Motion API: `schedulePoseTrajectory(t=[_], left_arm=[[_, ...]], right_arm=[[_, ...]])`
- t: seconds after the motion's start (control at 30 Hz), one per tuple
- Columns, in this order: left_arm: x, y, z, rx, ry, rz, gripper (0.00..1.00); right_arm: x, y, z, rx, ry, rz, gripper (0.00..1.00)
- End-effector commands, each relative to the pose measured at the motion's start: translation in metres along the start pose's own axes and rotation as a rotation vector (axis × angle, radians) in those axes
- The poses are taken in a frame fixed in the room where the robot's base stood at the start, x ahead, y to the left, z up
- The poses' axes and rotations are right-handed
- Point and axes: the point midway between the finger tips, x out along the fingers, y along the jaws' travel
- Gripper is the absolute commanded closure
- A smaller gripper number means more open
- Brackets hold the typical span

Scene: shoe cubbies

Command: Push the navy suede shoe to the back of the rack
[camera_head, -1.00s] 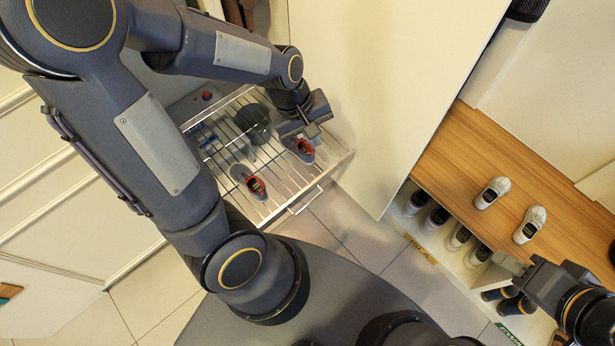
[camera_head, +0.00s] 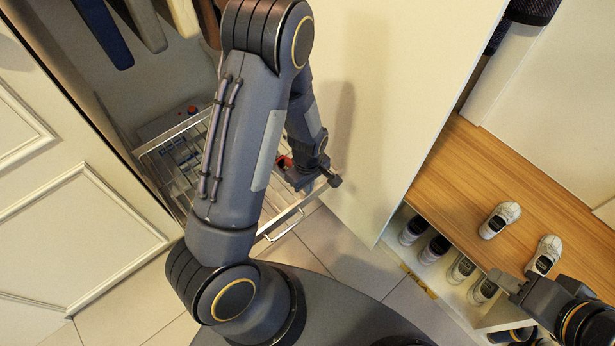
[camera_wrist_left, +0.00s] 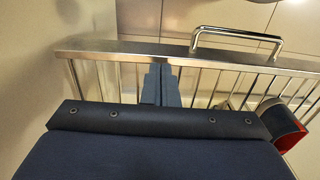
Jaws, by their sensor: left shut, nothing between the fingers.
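The pull-out wire rack (camera_head: 291,213) is mostly covered by my left arm in the head view. A dark shoe with red lining (camera_head: 284,162) shows only as a small red patch beside my left gripper (camera_head: 321,179). In the left wrist view the shoe (camera_wrist_left: 284,120) is at the right edge, partly hidden by the gripper body; I cannot tell its material. My left gripper's fingers (camera_wrist_left: 160,85) are shut and empty, over the bars near the rack's front rail, left of the shoe and apart from it. My right gripper (camera_head: 506,281) is by the bench; its jaws are unclear.
The rack's front handle (camera_wrist_left: 240,36) sticks out beyond the rail. A tall white panel (camera_head: 385,90) stands right of the rack. White sneakers (camera_head: 499,220) stand on the wooden bench (camera_head: 480,170), with several shoes in cubbies below. Floor tiles (camera_head: 335,245) in front are clear.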

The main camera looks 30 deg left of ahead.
Motion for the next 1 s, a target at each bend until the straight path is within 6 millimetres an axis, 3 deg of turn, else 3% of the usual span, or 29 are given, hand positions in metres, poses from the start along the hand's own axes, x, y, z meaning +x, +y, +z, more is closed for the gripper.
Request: schedulePoseTrajectory(t=[0.03,0.13,0.3,0.77,0.87,1.0], left_arm=[[0.011,0.0,-0.002,-0.003,-0.001,-0.001,1.0],[0.006,0.0,-0.021,-0.007,0.0,0.003,1.0],[0.005,0.0,-0.036,-0.001,-0.001,0.001,1.0],[0.004,0.0,-0.042,-0.001,0.0,0.0,1.0],[0.005,0.0,-0.056,-0.005,0.001,0.001,1.0],[0.005,0.0,-0.094,-0.01,0.002,0.002,1.0]], right_arm=[[0.004,0.002,0.002,0.0,0.0,0.0,0.64],[0.004,0.002,0.002,0.0,0.0,0.0,0.64],[0.006,0.003,0.003,0.0,0.0,0.0,0.64],[0.006,0.003,0.003,0.0,0.0,0.0,0.64],[0.006,0.003,0.003,0.0,0.0,0.0,0.64],[0.008,0.004,0.004,0.0,0.0,0.0,0.64]])
